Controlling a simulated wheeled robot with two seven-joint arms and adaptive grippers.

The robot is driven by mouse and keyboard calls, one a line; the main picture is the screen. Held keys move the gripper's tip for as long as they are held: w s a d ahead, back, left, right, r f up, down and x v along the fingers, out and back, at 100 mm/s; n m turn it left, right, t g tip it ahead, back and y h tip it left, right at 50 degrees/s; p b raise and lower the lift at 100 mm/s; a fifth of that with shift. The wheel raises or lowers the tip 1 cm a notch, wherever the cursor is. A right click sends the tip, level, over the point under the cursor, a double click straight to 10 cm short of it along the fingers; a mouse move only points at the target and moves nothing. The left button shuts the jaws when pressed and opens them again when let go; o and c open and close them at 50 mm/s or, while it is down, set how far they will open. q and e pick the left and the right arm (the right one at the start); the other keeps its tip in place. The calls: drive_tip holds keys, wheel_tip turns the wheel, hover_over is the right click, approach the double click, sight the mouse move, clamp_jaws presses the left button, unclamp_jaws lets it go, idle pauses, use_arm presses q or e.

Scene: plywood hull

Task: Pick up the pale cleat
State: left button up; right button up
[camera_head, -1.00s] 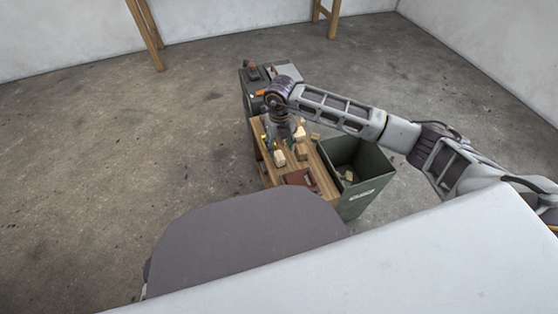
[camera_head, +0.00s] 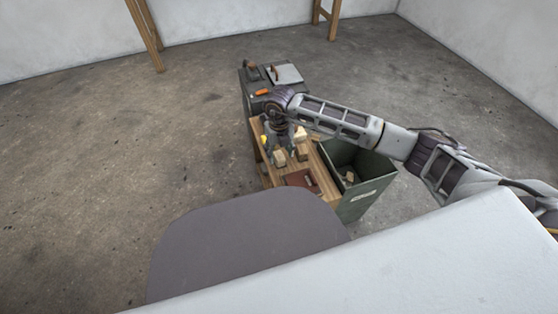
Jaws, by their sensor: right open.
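Several small pale wooden blocks lie on the wooden bench top (camera_head: 318,168). One pale block (camera_head: 279,157) is right by the fingertips of my right gripper (camera_head: 279,150). Two more blocks, one pale (camera_head: 301,133) and one tan (camera_head: 302,152), lie just to the right of it. I cannot tell for sure which block is the pale cleat. My right gripper points down over the bench and is open. Its fingers are small and partly merge with the blocks, so contact cannot be told. My left gripper is out of view.
A dark green bin (camera_head: 368,192) with small pieces inside stands against the bench's right side. A dark red flat object (camera_head: 302,179) lies at the bench's near end. Open floor lies left.

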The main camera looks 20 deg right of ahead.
drive_tip(key=shift+f+b, duration=0.55)
drive_tip(key=shift+f, duration=0.9)
drive_tip(key=c, duration=1.1)
